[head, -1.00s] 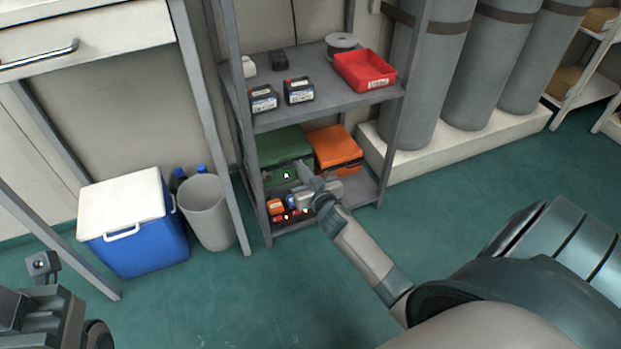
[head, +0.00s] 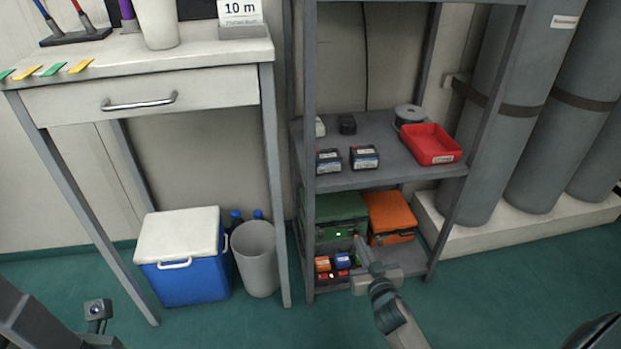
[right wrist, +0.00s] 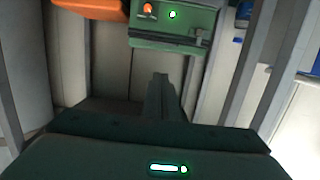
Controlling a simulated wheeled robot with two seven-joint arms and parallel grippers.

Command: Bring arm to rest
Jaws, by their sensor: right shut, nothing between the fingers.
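My right gripper (head: 364,263) is in front of the shelf unit's lowest level, by the green case (head: 336,217) and the orange case (head: 390,216). It is shut and empty. In the right wrist view my right gripper (right wrist: 160,90) points toward the shelf, with the green case (right wrist: 172,28) and its lit green button ahead, and the orange case (right wrist: 90,8) at the top left. Part of my left arm shows at the lower left of the head view, but its gripper's fingers are out of view.
The grey shelf unit (head: 445,230) holds a red tray (head: 431,145), a spool and small black boxes (head: 364,158). Small orange and blue items (head: 342,261) sit low on it. A blue cooler (head: 185,284), bin (head: 256,262) and desk (head: 190,101) stand left. Grey cylinders (head: 550,140) stand right.

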